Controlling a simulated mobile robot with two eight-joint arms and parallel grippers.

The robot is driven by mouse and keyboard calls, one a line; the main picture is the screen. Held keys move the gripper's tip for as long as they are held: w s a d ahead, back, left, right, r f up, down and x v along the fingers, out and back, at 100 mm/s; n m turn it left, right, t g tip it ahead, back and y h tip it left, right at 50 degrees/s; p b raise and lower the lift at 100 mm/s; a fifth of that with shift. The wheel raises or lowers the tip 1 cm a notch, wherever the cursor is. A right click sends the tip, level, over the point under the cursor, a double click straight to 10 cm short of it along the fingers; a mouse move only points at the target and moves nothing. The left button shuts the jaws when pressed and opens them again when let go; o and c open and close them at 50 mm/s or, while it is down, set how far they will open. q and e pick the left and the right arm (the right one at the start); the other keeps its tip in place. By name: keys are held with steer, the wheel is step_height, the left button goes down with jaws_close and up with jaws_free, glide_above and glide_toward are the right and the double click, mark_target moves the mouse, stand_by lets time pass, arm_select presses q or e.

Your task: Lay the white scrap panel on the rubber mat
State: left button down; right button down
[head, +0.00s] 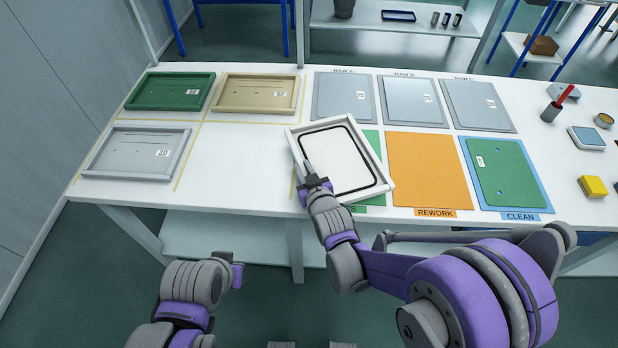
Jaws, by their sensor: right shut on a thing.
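My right gripper (318,184) is shut on the near left edge of a white panel (335,155) with a raised rim and a black loop line inside. The panel is turned at an angle and covers most of a green mat (374,143), whose label is partly hidden, ending in "S". I cannot tell whether the panel touches the mat. An orange mat (428,172) marked REWORK is bare. A blue mat (542,190) marked CLEAN carries a green panel (497,172). Which mat is rubber does not show. My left gripper (236,272) is low, in front of the table; its jaws are unclear.
Green (170,92), beige (255,95) and grey (135,152) rimmed panels lie at the left. Three grey sheets (343,98) line the back. The white table (235,160) is clear left of the held panel.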

steer(key=shift+f+b, duration=0.3)
steer(key=shift+f, duration=1.8)
steer(key=c, duration=0.8)
jaws_free()
steer(key=shift+s, duration=0.1)
steer(key=v, duration=1.2)
steer(key=shift+d, duration=0.15)
